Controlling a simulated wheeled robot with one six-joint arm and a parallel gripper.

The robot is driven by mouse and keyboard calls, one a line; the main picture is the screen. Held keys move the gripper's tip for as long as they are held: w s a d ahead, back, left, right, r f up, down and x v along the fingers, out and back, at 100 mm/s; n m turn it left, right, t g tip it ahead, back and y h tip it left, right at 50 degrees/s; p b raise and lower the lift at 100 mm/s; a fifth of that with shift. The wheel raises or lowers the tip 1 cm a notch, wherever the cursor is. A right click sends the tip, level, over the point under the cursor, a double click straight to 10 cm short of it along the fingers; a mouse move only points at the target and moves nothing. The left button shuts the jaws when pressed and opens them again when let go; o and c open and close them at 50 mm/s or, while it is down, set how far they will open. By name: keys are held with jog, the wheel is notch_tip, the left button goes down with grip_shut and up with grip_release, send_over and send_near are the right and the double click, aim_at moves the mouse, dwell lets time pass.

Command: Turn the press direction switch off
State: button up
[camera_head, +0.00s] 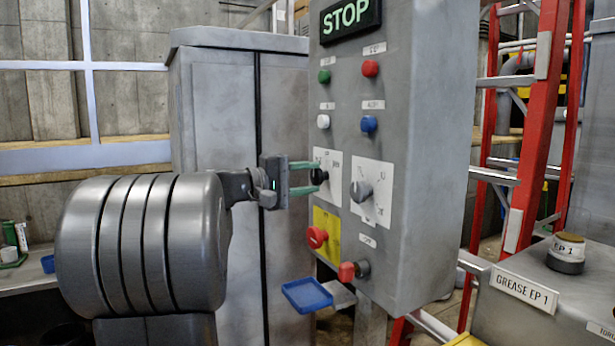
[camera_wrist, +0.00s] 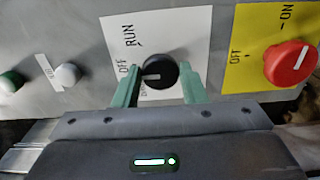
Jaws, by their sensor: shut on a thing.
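A black rotary knob (camera_head: 320,176) sits on a white label plate on the grey control panel (camera_head: 415,90). My gripper (camera_head: 311,177) reaches it from the left, its two green fingers on either side of the knob. The wrist view also shows the black knob (camera_wrist: 161,72) between the fingers of my gripper (camera_wrist: 160,78). The knob's white mark points left in that view, toward the side printed OFF; RUN is printed above it. A grey rotary knob (camera_head: 361,191) on another white plate is to the right. I cannot read which switch is named press direction.
A red knob (camera_head: 317,237) on a yellow plate is below, also in the wrist view (camera_wrist: 290,63). Several push buttons are above. A red ladder (camera_head: 535,120) stands right.

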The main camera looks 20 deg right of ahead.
dwell(0.4)
jog(key=o, duration=1)
jog(key=a, duration=0.9)
jog(key=s+a, duration=0.1)
jog(key=a, duration=0.3)
jog(key=shift+a+b, duration=0.35)
jog(key=shift+a, duration=0.05)
jog(key=shift+d, duration=0.1)
jog(key=d, duration=0.9)
jog(key=w+d, duration=0.1)
jog(key=d, duration=0.3)
jog(key=shift+d+p, duration=0.35)
jog(key=shift+a, duration=0.1)
